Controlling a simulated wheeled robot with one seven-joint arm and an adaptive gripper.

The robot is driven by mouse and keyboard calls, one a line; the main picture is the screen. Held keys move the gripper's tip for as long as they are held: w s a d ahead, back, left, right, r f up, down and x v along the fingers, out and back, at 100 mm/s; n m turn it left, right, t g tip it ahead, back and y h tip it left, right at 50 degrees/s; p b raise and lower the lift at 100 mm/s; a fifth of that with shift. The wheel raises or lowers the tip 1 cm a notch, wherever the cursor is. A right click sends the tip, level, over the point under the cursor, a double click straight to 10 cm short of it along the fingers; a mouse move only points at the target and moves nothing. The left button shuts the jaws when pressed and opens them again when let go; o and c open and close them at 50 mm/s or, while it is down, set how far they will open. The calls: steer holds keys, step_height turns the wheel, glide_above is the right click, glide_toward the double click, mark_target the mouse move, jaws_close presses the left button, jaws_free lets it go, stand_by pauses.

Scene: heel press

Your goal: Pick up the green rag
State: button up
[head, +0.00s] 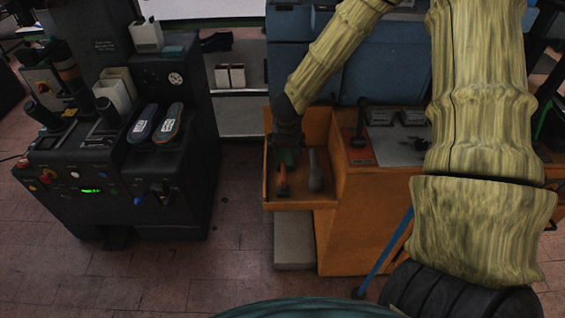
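A small patch of green, which looks like the green rag (289,157), shows in the orange tray (298,205) in the head view. My dark gripper (285,146) points down over the back left of this tray, right at the green patch, and hides part of it. I cannot tell whether the gripper touches the rag. The fingers are too dark and small to show whether they are open or shut.
An orange-red tool (283,182) and a dark grey tool (315,172) lie in the same tray. The tray's walls and the orange cabinet (375,220) stand close around my gripper. A black machine (130,150) stands at left, with clear tiled floor (238,215) between.

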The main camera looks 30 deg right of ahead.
glide_above(285, 157)
steer(key=s+a, duration=0.1)
steer(key=s, duration=0.1)
steer(key=shift+s+f, duration=0.2)
steer(key=shift+f, duration=2.45)
steer(key=shift+w+x, duration=0.15)
steer(key=shift+x, duration=1.05)
steer(key=shift+w+x, duration=0.15)
steer(key=shift+x, duration=1.05)
steer(key=shift+f, duration=0.15)
steer(key=shift+f, duration=0.2)
steer(key=shift+c, duration=0.2)
steer(key=c, duration=0.7)
steer(key=shift+c, duration=0.2)
steer(key=shift+b, duration=0.3)
step_height(285, 157, up, 11)
steer(key=p, duration=0.1)
steer(key=shift+f, duration=0.25)
